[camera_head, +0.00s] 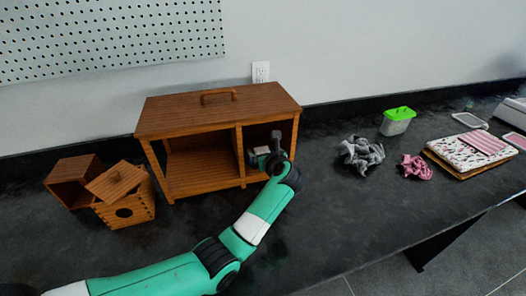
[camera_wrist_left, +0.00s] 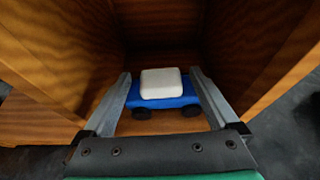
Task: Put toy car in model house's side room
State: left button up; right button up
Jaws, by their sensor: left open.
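The model house (camera_head: 215,108) is a brown wooden box with a roof handle, a wide left room and a narrower right side room (camera_head: 283,135). My left gripper (camera_head: 262,155) reaches into the side room. In the left wrist view the toy car (camera_wrist_left: 162,97) has a blue body, white top and dark wheels and sits on the wooden floor between the side walls. The open fingers of my left gripper (camera_wrist_left: 160,75) stand on both sides of the car; I cannot tell whether they touch it. The car is hidden in the head view. My right gripper is out of view.
Two small wooden boxes (camera_head: 75,182) (camera_head: 128,211) stand left of the house, one with a tilted lid (camera_head: 115,182). To the right are grey cloth (camera_head: 361,153), pink cloth (camera_head: 416,167), a green-lidded container (camera_head: 397,121) and a notebook stack (camera_head: 468,150).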

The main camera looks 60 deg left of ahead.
pick_arm(q)
jog(key=shift+r, duration=0.25)
jog(key=p+v, duration=0.4)
jog(key=v, duration=0.8)
jog(key=shift+p, duration=0.3)
jog(key=shift+f, duration=0.1)
